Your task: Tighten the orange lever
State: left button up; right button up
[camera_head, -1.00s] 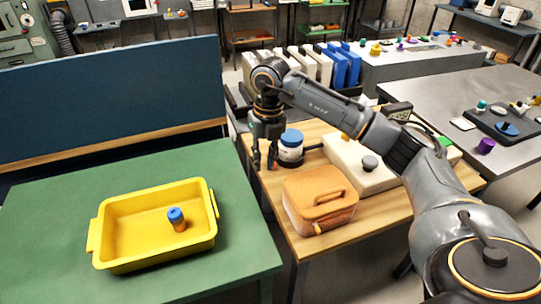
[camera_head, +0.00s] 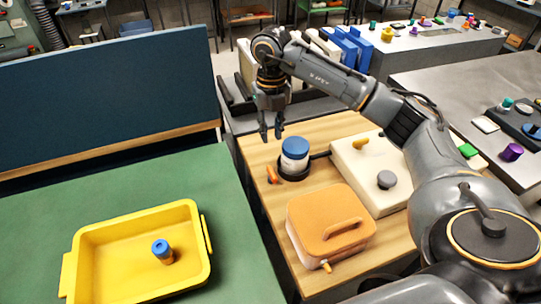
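A small orange lever (camera_head: 272,174) sticks out at the left side of a dark ring holder (camera_head: 294,175) on the wooden table. A white jar with a blue lid (camera_head: 295,153) stands inside the ring. My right gripper (camera_head: 271,136) hangs pointing down, above and behind the lever in the picture and apart from it. Its two fingers are spread with nothing between them. My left gripper is out of view.
An orange case (camera_head: 328,222) with a handle and a white box (camera_head: 370,168) with a yellow and a grey knob stand right of the lever. A yellow tray (camera_head: 88,240) holding a small blue-capped bottle (camera_head: 162,251) is on the green table (camera_head: 120,180).

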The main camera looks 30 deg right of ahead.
send_over(271, 170)
jog(key=f+p, duration=0.1)
jog(key=f, duration=0.5)
jog(key=shift+s+f, duration=0.2)
notch_tip(271, 170, down, 6)
jog(key=shift+w+r, duration=0.1)
jog(key=shift+r, duration=0.05)
jog(key=shift+f, duration=0.6)
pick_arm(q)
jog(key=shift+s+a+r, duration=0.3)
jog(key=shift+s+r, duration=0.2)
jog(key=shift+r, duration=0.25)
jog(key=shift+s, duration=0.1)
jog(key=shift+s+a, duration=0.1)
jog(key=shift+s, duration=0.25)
pick_arm(e)
grip_shut()
